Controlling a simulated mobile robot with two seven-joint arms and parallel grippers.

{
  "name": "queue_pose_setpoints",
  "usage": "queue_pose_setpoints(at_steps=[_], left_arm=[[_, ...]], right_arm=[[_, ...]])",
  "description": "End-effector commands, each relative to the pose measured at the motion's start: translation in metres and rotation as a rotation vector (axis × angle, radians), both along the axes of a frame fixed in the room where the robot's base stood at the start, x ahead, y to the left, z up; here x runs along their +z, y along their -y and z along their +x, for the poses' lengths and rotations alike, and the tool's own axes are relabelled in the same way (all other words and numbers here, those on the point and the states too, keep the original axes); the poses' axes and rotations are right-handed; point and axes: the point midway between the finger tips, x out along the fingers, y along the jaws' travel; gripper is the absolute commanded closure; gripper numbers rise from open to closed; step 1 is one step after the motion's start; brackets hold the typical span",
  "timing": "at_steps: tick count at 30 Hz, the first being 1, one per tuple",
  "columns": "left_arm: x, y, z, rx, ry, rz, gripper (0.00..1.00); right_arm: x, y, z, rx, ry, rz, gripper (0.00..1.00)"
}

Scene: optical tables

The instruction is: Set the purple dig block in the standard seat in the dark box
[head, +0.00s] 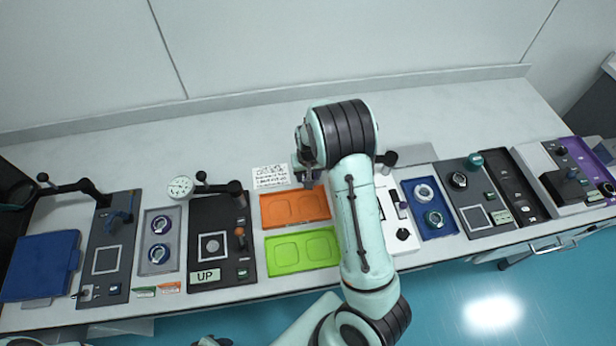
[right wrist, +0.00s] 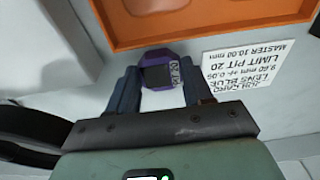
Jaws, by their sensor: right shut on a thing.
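The purple block (right wrist: 147,58), with a dark square face and small pale markings, sits between the two fingers of my right gripper (right wrist: 158,82) in the right wrist view. The fingers press it from both sides. In the head view my right gripper (head: 308,181) points down just behind the orange tray (head: 268,210), and the block is too small to make out there. A long dark open box (head: 513,172) stands on the right part of the bench. I cannot tell whether it is the task's dark box, and no standard seat can be made out. My left gripper is not clearly visible.
A printed white card (head: 270,177) lies close by the right gripper. A green tray (head: 302,265) is in front of the orange one. My right arm hides part of the bench middle. Dark panels with posts stand left and right. The bench's back strip is clear.

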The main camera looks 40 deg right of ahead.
Motion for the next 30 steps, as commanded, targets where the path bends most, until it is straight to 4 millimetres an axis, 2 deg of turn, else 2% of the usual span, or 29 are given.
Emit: queue_pose_setpoints(at_steps=[1,3,15,16,17,26,30], left_arm=[[-0.001,0.0,-0.001,0.0,-0.001,0.001,0.57],[-0.001,0.0,-0.002,0.0,-0.002,0.0,0.57],[-0.004,0.0,-0.006,0.0,-0.007,0.0,0.57],[-0.004,0.0,-0.006,0.0,-0.007,0.0,0.57],[-0.004,0.0,-0.005,0.0,-0.006,0.0,0.57],[-0.003,0.0,-0.004,0.0,-0.004,0.0,0.57],[0.0,0.0,0.0,0.0,0.0,0.0,0.57]], right_arm=[[-0.01,0.0,-0.001,-0.002,-0.004,0.001,0.87],[-0.017,0.0,-0.001,-0.001,-0.001,0.0,0.87],[-0.022,0.0,-0.001,0.0,0.0,0.0,0.87],[-0.023,0.0,-0.001,0.0,-0.001,0.001,0.47],[-0.022,0.0,-0.001,0.0,0.0,0.0,0.39],[-0.02,0.0,0.0,-0.001,0.001,0.001,0.39],[-0.009,-0.001,0.001,0.0,0.005,0.0,0.39]])
